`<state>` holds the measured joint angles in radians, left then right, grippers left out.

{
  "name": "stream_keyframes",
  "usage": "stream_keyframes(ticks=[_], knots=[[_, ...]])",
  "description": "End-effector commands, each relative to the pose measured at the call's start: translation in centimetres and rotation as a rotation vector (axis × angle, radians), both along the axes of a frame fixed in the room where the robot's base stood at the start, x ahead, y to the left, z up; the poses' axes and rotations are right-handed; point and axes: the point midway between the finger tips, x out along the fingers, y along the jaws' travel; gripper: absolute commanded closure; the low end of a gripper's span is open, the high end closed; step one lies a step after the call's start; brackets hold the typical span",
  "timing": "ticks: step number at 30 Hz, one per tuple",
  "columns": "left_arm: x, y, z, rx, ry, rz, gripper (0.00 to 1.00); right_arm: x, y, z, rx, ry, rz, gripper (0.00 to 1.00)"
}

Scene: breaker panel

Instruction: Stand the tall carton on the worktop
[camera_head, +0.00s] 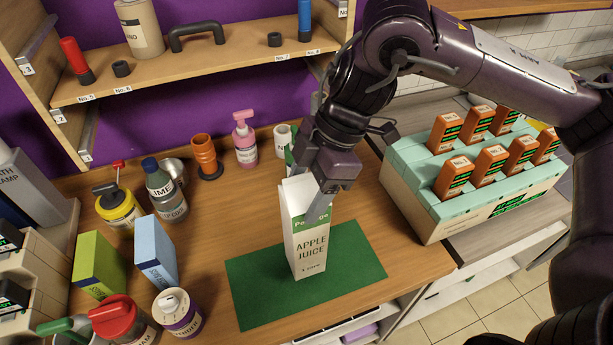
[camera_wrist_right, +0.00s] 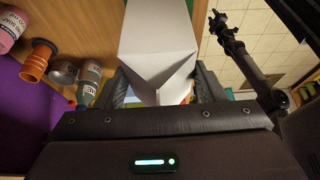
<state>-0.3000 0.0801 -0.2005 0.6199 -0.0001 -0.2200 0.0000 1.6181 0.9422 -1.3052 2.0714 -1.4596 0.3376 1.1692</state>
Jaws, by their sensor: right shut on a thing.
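The tall carton (camera_head: 306,245) is a white apple juice box with a green band. It stands upright over the green mat (camera_head: 258,297) on the wooden worktop (camera_head: 213,228). Its base appears at the mat, but I cannot tell whether it touches. My right gripper (camera_head: 307,192) comes from above and is shut on the carton's upper part. In the right wrist view the carton's pale top (camera_wrist_right: 160,60) sits between the two dark fingers. A dark arm with a small gripper (camera_wrist_right: 222,24), seemingly my left, shows in the right wrist view; its jaw state is unclear.
A pale crate with orange packs (camera_head: 418,205) stands right. A shelf (camera_head: 190,68) is behind. The mat's right part is clear.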

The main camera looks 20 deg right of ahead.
Motion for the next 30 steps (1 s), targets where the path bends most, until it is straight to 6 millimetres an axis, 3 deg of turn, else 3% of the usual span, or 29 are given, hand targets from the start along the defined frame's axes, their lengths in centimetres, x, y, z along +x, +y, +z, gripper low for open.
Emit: stream_keyframes(ticks=[9, 22, 23, 27, 30], knots=[[-0.1, 0.0, -0.3, 0.000, 0.001, 0.000, 0.64, 0.0, 0.1, -2.9, 0.004, 0.000, 0.001, 1.00], [0.0, 0.0, -0.5, 0.000, 0.001, 0.001, 0.64, 0.0, 0.1, -3.4, 0.003, -0.003, 0.001, 1.00], [-0.1, 0.0, -0.5, 0.000, 0.001, 0.001, 0.64, -0.1, 0.0, -3.5, 0.000, 0.002, 0.001, 0.33], [0.0, 0.0, -0.5, 0.000, 0.001, 0.001, 0.64, -0.1, 0.0, -3.5, 0.000, 0.002, 0.001, 0.15], [0.0, 0.0, -0.5, 0.000, 0.001, 0.001, 0.64, -0.1, 0.0, -3.4, 0.000, 0.002, 0.001, 0.15]])
